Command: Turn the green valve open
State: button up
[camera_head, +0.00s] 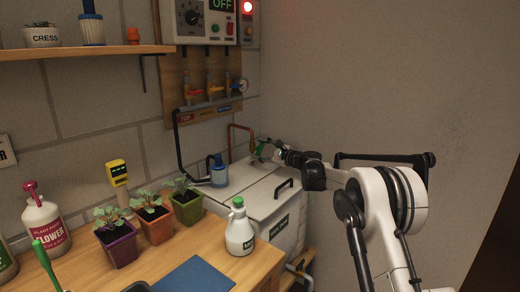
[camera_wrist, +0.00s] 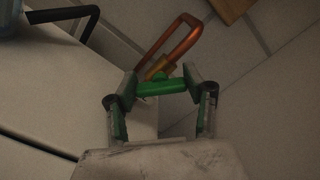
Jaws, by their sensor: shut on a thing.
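The green valve handle (camera_wrist: 160,87) lies crosswise between my gripper's two fingertips in the wrist view. My gripper (camera_wrist: 160,92) is shut on this handle, with one finger at each end of it. Just beyond it, a brass fitting joins a bent copper pipe (camera_wrist: 178,45). In the head view, my gripper (camera_head: 268,150) is at the back right, over the far end of the white tank; the green handle is small there and partly hidden by the gripper.
The white tank (camera_head: 262,187) has a black lid handle.

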jog(key=n, duration=0.4)
jog(key=shift+f, duration=0.1)
jog(key=shift+n, duration=1.8)
jog(key=shift+f, duration=0.1)
jog(key=o, duration=1.2)
jog(key=v, duration=1.2)
